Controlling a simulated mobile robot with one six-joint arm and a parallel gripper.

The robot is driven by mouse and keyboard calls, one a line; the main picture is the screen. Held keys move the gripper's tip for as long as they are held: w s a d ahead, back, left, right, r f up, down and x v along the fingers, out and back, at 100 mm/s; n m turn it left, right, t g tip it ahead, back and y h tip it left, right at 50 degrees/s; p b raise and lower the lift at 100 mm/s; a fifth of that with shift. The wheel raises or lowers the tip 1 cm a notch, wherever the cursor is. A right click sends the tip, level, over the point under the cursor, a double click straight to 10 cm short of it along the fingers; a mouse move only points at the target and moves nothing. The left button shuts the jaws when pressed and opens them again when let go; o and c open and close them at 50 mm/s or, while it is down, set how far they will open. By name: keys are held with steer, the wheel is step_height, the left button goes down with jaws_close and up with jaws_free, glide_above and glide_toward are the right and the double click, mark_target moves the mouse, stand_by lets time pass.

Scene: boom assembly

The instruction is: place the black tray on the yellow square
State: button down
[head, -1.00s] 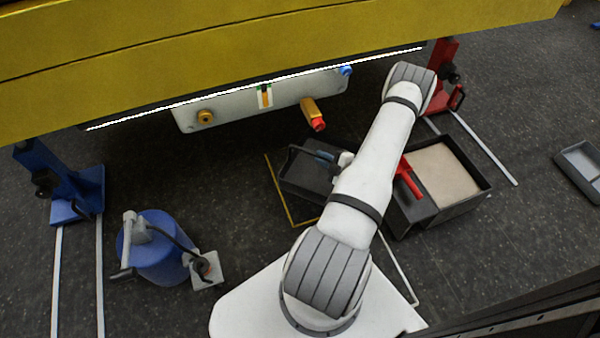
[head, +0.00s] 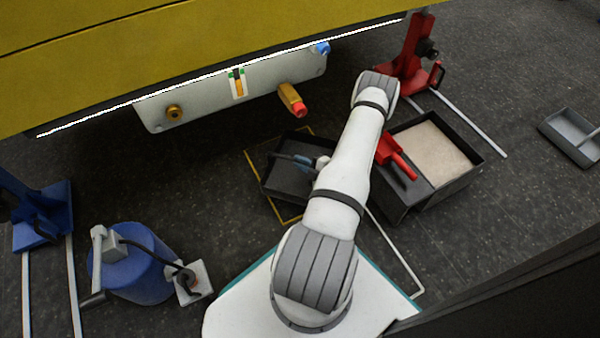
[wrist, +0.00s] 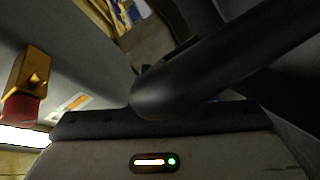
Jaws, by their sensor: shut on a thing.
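The black tray (head: 287,182) is in the middle of the head view, under and left of my arm. It overlaps the yellow square (head: 254,172), an outline on the dark floor. The yellow line shows past the tray's left, far and near sides; the right side is hidden by the tray and arm. My gripper (head: 303,160) is shut on the tray's dark handle (head: 284,156). In the wrist view the dark handle bar (wrist: 200,75) crosses close in front of the gripper. Whether the tray touches the floor I cannot tell.
Right of my arm stands a black box (head: 452,187) of sand with a red scoop (head: 394,158). A yellow boom (head: 150,50) overhangs the back, with an orange fitting (head: 291,98) below it. A blue drum (head: 140,265) and blue stand (head: 42,215) are left.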

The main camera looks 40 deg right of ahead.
step_height(320, 180, down, 4)
steer(key=shift+f+b, duration=0.2)
steer(key=shift+b, duration=0.75)
steer(key=shift+r, duration=0.1)
steer(key=c, duration=1.4)
jaws_free()
steer(key=p+v, duration=0.4)
steer(key=v, duration=0.8)
